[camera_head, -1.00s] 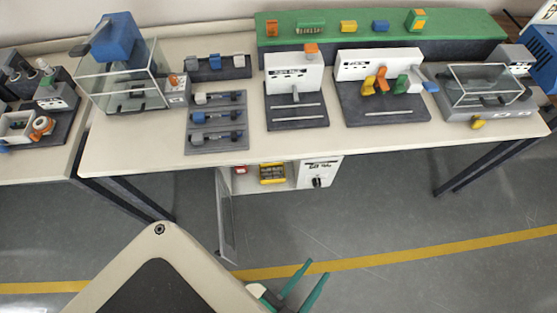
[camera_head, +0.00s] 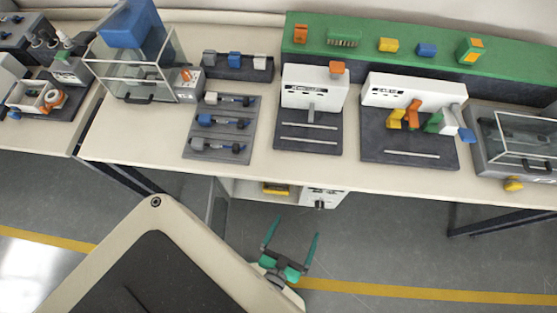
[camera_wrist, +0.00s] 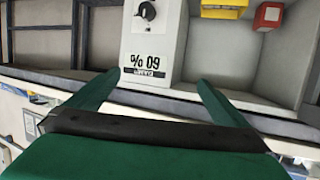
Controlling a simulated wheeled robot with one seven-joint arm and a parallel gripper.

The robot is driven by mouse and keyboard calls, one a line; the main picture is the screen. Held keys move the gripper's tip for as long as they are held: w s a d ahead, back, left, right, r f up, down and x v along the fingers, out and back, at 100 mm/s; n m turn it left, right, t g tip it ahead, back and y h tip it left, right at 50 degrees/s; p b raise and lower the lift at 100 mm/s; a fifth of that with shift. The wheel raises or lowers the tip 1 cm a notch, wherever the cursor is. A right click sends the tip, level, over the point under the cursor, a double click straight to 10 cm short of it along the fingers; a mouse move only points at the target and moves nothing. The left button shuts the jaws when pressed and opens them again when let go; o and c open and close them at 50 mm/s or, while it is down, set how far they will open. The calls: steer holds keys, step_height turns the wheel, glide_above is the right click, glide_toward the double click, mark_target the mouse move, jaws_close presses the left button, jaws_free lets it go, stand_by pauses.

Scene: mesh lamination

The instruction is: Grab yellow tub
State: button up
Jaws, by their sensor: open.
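The yellow tub (camera_head: 275,188) sits in the open cabinet under the bench, mostly hidden by the bench edge in the head view. In the wrist view the tub (camera_wrist: 222,8) is cut off at the top edge, right of centre. My gripper (camera_head: 292,232) is open and empty, in front of and below the cabinet, apart from the tub. In the wrist view its green fingers (camera_wrist: 157,80) spread below a white box, with the tub beyond and to the right.
A white box with a black dial (camera_wrist: 148,11) stands beside the tub, its label upside down in the wrist view. A small red container (camera_wrist: 268,16) is on the tub's other side. An open cabinet door (camera_head: 217,207) stands left of the opening. The bench top (camera_head: 350,178) overhangs the cabinet.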

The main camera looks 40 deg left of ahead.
mark_target(277, 185)
steer(key=w+a+f+n+g+y, duration=0.1)
steer(key=w+a+f+n+y, duration=0.15)
steer(key=a+f, duration=0.55)
steer(key=w+a+f+n+g+y, duration=0.15)
steer(key=w+a+f, duration=0.25)
steer(key=a+f, duration=0.4)
steer(key=shift+d+f+x, duration=0.2)
steer(key=shift+f+x, duration=0.05)
steer(key=shift+x, duration=1.65)
steer(key=shift+d+f+x, duration=0.2)
steer(key=shift+f+x, duration=0.05)
steer(key=shift+x, duration=1.7)
steer(key=shift+d+f+x, duration=0.2)
steer(key=shift+f+x, duration=0.1)
steer(key=shift+x, duration=1.6)
steer(key=c, duration=0.8)
steer(key=shift+w, duration=0.1)
